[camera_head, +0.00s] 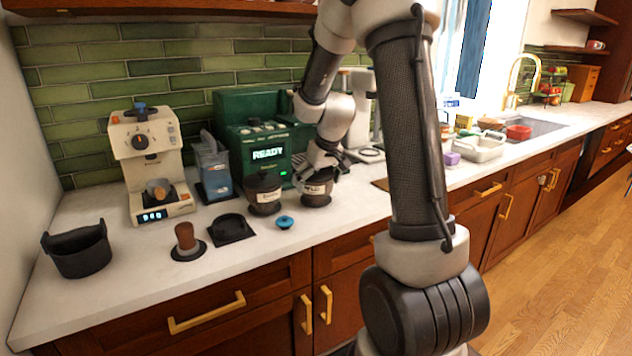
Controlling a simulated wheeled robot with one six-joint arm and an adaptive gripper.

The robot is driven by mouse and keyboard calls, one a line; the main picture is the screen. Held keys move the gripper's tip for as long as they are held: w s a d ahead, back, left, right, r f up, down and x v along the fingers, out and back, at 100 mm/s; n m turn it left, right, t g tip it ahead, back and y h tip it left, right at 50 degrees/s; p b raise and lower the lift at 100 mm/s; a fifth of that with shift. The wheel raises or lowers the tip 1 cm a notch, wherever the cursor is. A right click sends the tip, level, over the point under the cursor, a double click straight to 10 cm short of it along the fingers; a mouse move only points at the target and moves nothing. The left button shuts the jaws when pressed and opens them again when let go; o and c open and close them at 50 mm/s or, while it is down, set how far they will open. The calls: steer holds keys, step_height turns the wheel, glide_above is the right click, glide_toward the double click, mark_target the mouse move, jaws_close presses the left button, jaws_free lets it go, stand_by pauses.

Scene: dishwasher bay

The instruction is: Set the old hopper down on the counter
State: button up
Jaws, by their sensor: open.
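Two dark, squat hoppers with pale labels stand side by side on the white counter (130,303), in front of the green machine with a lit READY display. One is the left hopper (264,195); the other is the right hopper (316,193). The labels are too small to read surely, so I cannot tell for certain which is the old one. My gripper (322,172) is open, just above and behind the right hopper, and hides part of its top. I cannot tell whether the fingers touch it. The right hopper appears upright on the counter.
A cream espresso machine (150,150), black bin (78,250) and green machine (262,150) stand left and behind. The counter's front edge is close.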

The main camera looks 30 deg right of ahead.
steer(key=v, duration=1.2)
steer(key=shift+w, duration=0.1)
steer(key=s+a+r, duration=0.1)
steer(key=s+a, duration=0.2)
steer(key=s, duration=1)
steer(key=s+a+r, duration=0.1)
steer(key=s+a, duration=0.3)
steer(key=s, duration=0.9)
steer(key=shift+s+a, duration=0.2)
steer(key=shift+s, duration=0.05)
